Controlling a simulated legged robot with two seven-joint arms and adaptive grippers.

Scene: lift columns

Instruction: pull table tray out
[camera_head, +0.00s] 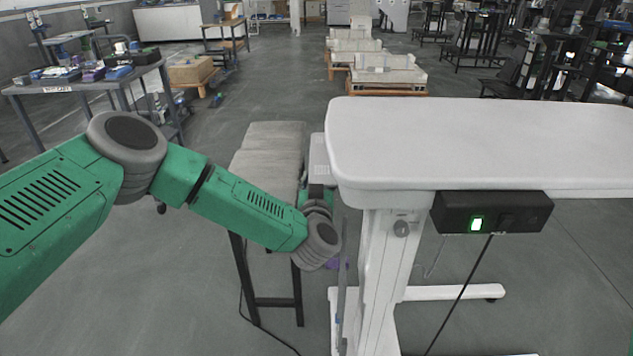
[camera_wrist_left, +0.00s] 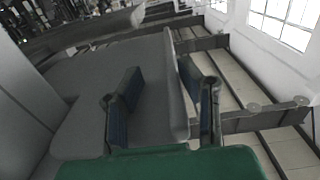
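The white table (camera_head: 470,135) stands at the right in the head view. A pale piece (camera_head: 319,150) shows beside its left edge; it may be the tray, partly hidden by the table. My left arm reaches to that side, and its wrist is left of the table's column. In the left wrist view my left gripper (camera_wrist_left: 163,98) is open, its two blue-padded fingers apart. The rim of a grey panel (camera_wrist_left: 175,85), possibly the tray, runs between the fingers. I cannot tell whether either finger touches it. My right gripper is in neither view.
A grey-topped bench (camera_head: 270,150) on dark legs stands close behind and left of my left wrist. A black control box (camera_head: 492,212) with a lit green switch hangs under the table's front edge, its cable running down. The floor at the front left is clear.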

